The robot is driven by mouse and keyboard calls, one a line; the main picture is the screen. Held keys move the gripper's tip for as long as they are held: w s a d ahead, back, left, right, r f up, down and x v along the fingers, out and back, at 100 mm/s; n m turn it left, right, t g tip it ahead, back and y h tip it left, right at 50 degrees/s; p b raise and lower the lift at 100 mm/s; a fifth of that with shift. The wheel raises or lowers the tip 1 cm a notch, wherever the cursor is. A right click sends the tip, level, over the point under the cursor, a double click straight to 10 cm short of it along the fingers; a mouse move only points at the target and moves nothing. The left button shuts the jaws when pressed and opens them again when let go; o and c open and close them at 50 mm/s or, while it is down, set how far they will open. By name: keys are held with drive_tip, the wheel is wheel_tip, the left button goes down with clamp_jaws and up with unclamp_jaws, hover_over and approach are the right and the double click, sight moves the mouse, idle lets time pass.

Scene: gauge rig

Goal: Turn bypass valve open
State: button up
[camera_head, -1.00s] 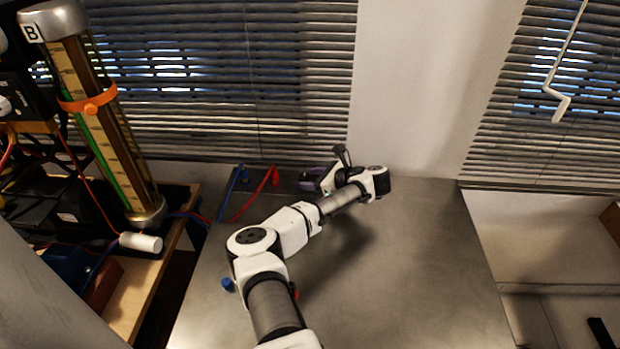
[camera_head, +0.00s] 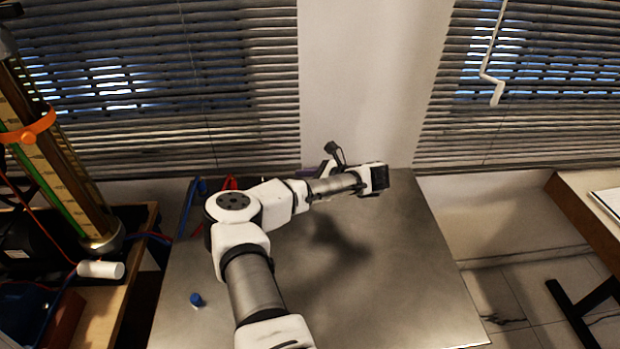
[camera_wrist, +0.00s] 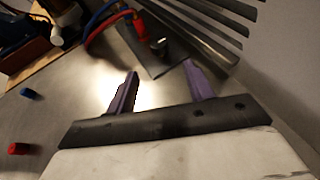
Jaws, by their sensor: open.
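My gripper (camera_wrist: 161,73) shows in the wrist view with its two purple fingers apart and nothing between them. Beyond the fingertips, a dark upright fitting (camera_wrist: 160,46) stands on a dark plate (camera_wrist: 168,66) at the back of the metal table. It may be the bypass valve; its handle position cannot be told. A red hose end (camera_wrist: 139,27) and a blue hose (camera_wrist: 100,17) lie beside it. In the head view, the red hose (camera_head: 231,183) and blue hose (camera_head: 196,189) show at the table's back left, while my arm hides the fitting and most of my gripper.
A blue cap (camera_head: 196,299) lies on the metal table (camera_head: 400,290); a red cap (camera_wrist: 19,149) shows in the wrist view. A tall gauge tube (camera_head: 62,165) and wooden bench (camera_head: 108,318) stand left. Window blinds (camera_head: 190,80) line the back. The table's right side is clear.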

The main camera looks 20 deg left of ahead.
drive_tip(key=shift+v, duration=1.6)
drive_tip(key=shift+s, duration=0.1)
